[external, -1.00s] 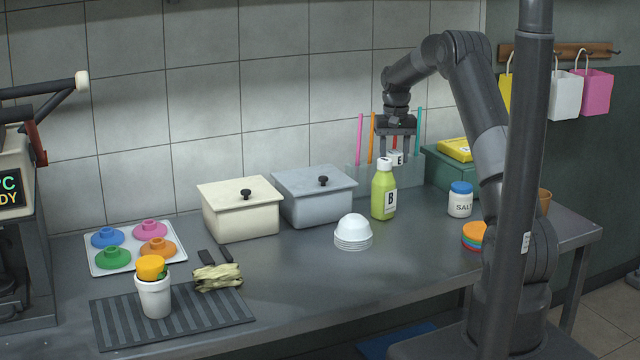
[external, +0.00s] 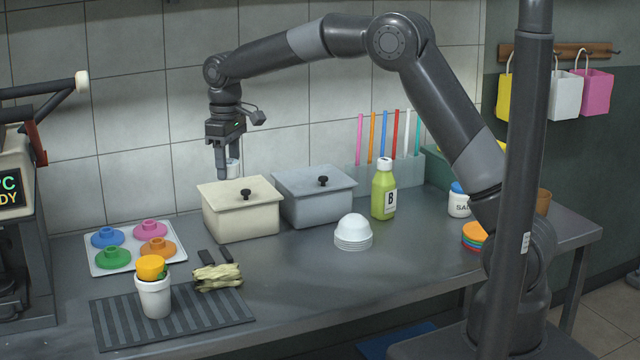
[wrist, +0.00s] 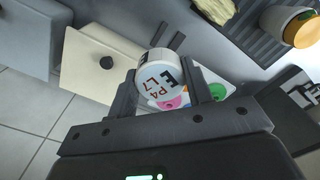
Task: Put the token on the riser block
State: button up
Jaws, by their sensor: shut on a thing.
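The token is a short white cylinder with dark and red lettering, an "E" among it, seen in the wrist view (wrist: 158,76). My gripper (external: 229,172) is shut on it, with a finger on either side, and holds it in the air above the cream lidded box. In the external view the token (external: 234,168) is partly hidden by a finger. I cannot clearly identify the riser block. A teal block (external: 437,166) at the back right is mostly hidden behind my arm.
A tray (external: 92,268) of coloured lids, white cup (external: 153,298), ribbed mat (external: 215,327) and cane bundle (external: 217,276) are left. White bowls (external: 353,232) and a green bottle (external: 384,195) stand right. The front middle counter is clear.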

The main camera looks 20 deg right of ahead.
jog(key=s+a+r+n, duration=0.3)
jog(key=s+a+n, duration=0.1)
jog(key=s+a, duration=0.75)
send_over(150, 262)
jog(key=f, duration=0.6)
jog(key=shift+w+d+f, duration=0.2)
jog(key=shift+d+f, duration=0.05)
jog(key=shift+f, duration=0.15)
jog(key=shift+s+a+f, duration=0.1)
jog(key=shift+a+f, duration=0.2)
jog(key=shift+f, duration=1.9)
jog(key=o, duration=1)
jog(key=shift+f, duration=0.1)
notch_tip(150, 262, up, 12)
jog(key=shift+r, duration=0.15)
